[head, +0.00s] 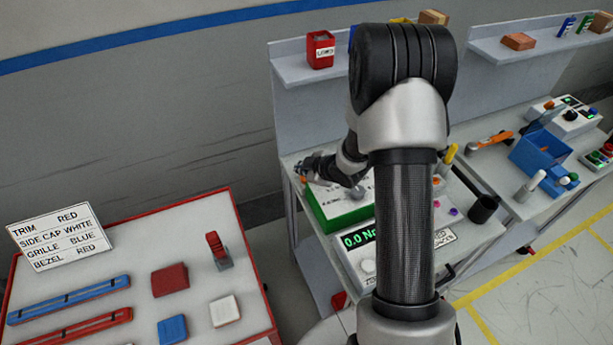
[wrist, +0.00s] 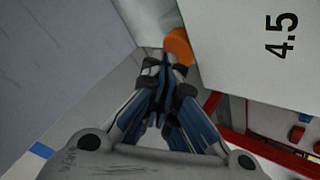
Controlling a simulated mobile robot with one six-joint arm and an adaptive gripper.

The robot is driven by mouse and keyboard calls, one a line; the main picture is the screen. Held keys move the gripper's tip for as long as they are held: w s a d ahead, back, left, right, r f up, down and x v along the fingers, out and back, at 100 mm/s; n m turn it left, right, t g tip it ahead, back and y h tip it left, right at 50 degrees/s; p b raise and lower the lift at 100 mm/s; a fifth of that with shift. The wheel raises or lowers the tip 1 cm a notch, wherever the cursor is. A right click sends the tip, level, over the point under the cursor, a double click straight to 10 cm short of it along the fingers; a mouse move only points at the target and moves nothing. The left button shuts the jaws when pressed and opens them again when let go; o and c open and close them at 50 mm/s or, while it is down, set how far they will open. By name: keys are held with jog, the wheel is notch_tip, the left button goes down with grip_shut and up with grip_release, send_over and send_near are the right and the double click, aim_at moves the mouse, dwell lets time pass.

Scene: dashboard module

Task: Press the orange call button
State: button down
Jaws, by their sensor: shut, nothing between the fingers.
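The orange call button (wrist: 178,45) is a round orange cap at the edge of a white panel (wrist: 235,45) marked 4.5 in the wrist view. A small orange spot (head: 303,180), likely the same button, shows beside the green and white box (head: 335,207) in the head view. My gripper (wrist: 166,62) is shut and empty, its blue-and-grey fingers together. Its tips overlap the left lower edge of the button in the wrist view; I cannot tell whether they touch it. In the head view my gripper (head: 305,166) is small and partly dark against the bench.
A torque display (head: 358,239) reading 0.0 stands in front of the box. A red-edged table (head: 140,250) with trim parts and a sign is at left. A shelf (head: 290,60) is above the bench.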

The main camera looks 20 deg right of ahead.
aim_at(304, 178)
jog(key=shift+f+b, duration=0.5)
jog(key=shift+f, duration=0.05)
jog(key=shift+r, duration=0.1)
dwell(0.5)
jog(key=shift+r+p, duration=0.8)
jog(key=shift+r, duration=0.05)
jog(key=shift+r, duration=0.1)
jog(key=shift+r+p, duration=2.05)
jog(key=shift+r, duration=0.35)
jog(key=shift+r, duration=0.1)
